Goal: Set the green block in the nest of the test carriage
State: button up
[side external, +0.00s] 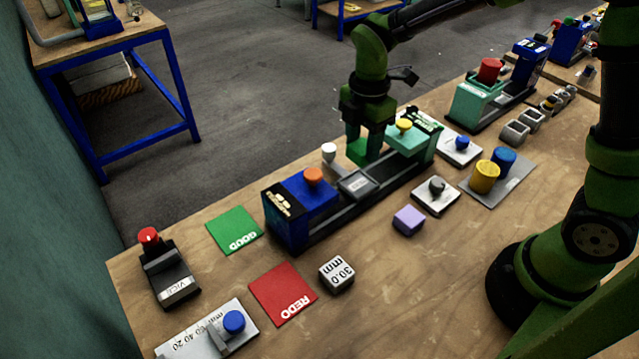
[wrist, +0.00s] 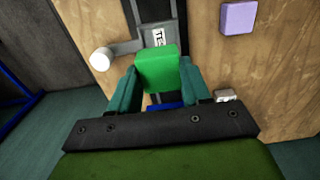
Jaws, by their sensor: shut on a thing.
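The green block (wrist: 157,68) is held between the two fingers of my gripper (wrist: 160,88) in the wrist view. In the side view the block (side external: 357,152) shows under my gripper (side external: 364,142), behind the press rail and raised. The test carriage (side external: 357,184) sits on the rail between the blue press head (side external: 306,196) and the teal press head (side external: 408,141). Its grey nest looks empty in the side view. In the wrist view the block hides part of the carriage, whose label (wrist: 155,37) shows just beyond it.
A white-knobbed lever (side external: 329,152) stands at the rail's far side, close to the block. Green (side external: 234,230) and red (side external: 283,293) mats lie left.

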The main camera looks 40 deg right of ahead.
jog(key=shift+f, duration=2.95)
jog(key=shift+f, duration=0.75)
jog(key=o, duration=1.1)
